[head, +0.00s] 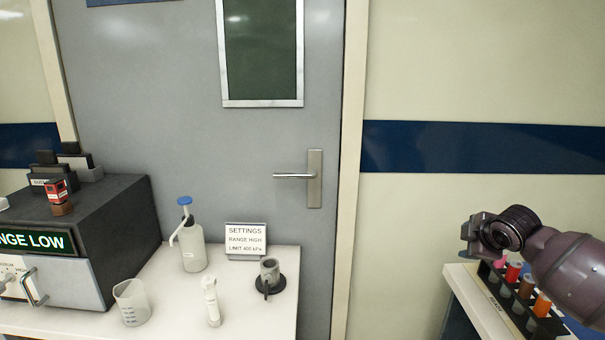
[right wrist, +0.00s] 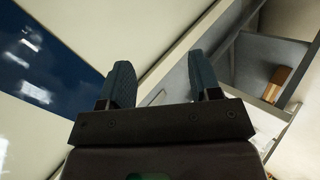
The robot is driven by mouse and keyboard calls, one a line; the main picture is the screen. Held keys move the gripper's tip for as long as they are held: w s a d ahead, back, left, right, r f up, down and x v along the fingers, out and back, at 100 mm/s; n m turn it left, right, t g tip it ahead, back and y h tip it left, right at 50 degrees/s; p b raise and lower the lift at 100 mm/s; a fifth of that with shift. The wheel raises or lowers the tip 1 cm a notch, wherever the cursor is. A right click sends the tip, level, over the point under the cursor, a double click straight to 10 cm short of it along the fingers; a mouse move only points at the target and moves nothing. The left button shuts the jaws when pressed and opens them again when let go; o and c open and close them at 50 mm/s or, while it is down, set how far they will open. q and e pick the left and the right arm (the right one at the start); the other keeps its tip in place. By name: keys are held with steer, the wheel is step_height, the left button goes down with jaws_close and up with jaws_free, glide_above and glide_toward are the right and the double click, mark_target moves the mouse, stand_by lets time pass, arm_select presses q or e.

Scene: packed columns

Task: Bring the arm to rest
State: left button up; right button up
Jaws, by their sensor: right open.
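My right arm comes in from the right edge in the head view. Its gripper (head: 468,236) is raised at the right, in front of the cream wall and above a rack of coloured columns. In the right wrist view the two dark fingers (right wrist: 161,80) stand wide apart with nothing between them. My left gripper is not in view.
The column rack (head: 495,314) stands on a white surface at lower right, partly hidden by my arm. A white bench (head: 185,312) at left holds a pump bottle (head: 192,246), beaker (head: 131,301), settings sign (head: 246,240) and dark instrument (head: 110,225). A grey door stands behind.

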steer(key=s+a+f+m+t+y, duration=0.35)
steer(key=s+a+f+m, duration=0.25)
steer(key=s+a+f, duration=0.8)
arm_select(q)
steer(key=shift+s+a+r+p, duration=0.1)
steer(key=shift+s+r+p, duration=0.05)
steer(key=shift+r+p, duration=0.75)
arm_select(e)
steer(key=s+a+f+m+g+h, duration=0.1)
steer(key=s+f+m, duration=0.2)
steer(key=s, duration=1)
steer(key=s+a+f+m+g+h, duration=0.1)
steer(key=s+a+f+m, duration=0.1)
steer(key=s+f, duration=0.7)
steer(key=s+m, duration=0.1)
steer(key=s, duration=0.3)
steer(key=shift+s+a+f+m+h, duration=0.25)
steer(key=shift+m+h, duration=0.05)
steer(key=shift+h, duration=0.05)
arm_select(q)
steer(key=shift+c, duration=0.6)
arm_select(e)
steer(key=shift+c, duration=1)
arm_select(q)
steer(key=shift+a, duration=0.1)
arm_select(e)
steer(key=shift+c, duration=0.4)
